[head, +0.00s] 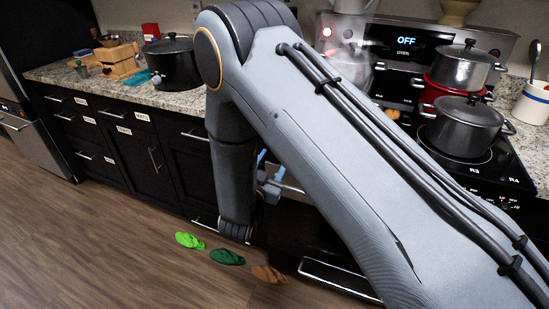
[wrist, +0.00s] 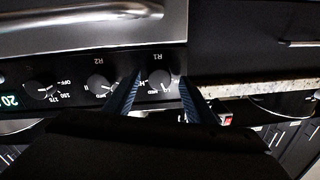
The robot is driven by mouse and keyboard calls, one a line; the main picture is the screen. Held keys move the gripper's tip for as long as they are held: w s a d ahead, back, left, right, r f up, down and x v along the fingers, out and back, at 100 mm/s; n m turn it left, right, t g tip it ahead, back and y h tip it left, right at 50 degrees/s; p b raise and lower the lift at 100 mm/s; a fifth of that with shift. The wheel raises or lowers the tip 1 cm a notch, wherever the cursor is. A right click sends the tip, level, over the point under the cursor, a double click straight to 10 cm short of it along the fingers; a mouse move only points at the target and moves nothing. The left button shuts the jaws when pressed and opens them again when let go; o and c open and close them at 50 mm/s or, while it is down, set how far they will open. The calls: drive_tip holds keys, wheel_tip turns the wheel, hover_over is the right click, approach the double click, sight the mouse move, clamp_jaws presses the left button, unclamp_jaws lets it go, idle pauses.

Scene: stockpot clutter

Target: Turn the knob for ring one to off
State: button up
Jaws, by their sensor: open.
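In the wrist view the stove's knob strip appears upside down. The knob labelled R1 (wrist: 159,79) is a dark round knob with a pale mark, and small print surrounds it. Its exact setting is too small to read surely. My gripper (wrist: 160,76) is open, with one blue-grey finger on each side of this knob. I cannot tell whether either finger touches it. In the head view the gripper's light blue fingers (head: 270,166) show low by the stove front, partly behind my arm. The knob is hidden there.
The R2 knob (wrist: 98,85) and the oven knob (wrist: 40,90) sit left of R1. A steel handle (wrist: 85,14) runs close by. A grey pot (head: 465,127) stands on the cooktop, with a red-and-steel pot behind. A black pot (head: 173,65) is on the counter.

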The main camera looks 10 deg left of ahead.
drive_tip(key=shift+w+d, duration=0.2)
drive_tip(key=shift+w, duration=0.3)
drive_tip(key=shift+c, duration=0.4)
drive_tip(key=c, duration=1)
drive_tip(key=shift+o, duration=0.2)
drive_tip(key=shift+n, duration=0.3)
drive_tip(key=shift+r+n+g+p, duration=0.15)
drive_tip(key=shift+n+p, duration=0.5)
drive_tip(key=shift+n, duration=1.35)
drive_tip(key=shift+f+n+g+p, duration=0.15)
drive_tip(key=shift+n+p, duration=0.5)
drive_tip(key=shift+n, duration=1.35)
drive_tip(key=shift+r, duration=0.1)
